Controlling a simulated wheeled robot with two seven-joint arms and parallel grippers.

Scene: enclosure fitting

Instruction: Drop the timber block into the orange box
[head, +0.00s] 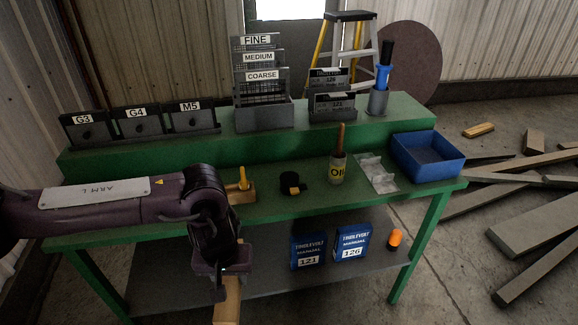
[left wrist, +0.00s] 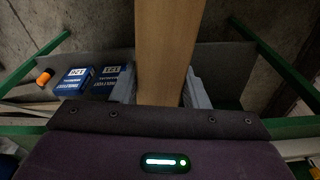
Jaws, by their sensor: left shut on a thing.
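My left gripper (head: 230,272) is shut on a timber block (head: 228,304), a plain light-brown length of wood. In the head view the block points down in front of the green table, and its lower end runs out of the picture. In the left wrist view the block (left wrist: 166,50) stands between the two grey fingers of the gripper (left wrist: 160,90) and reaches past the top edge. No orange box shows in either view; the open box on the table's right end is blue (head: 428,158). My right gripper is not in view.
Loose planks (head: 540,240) lie on the right floor.

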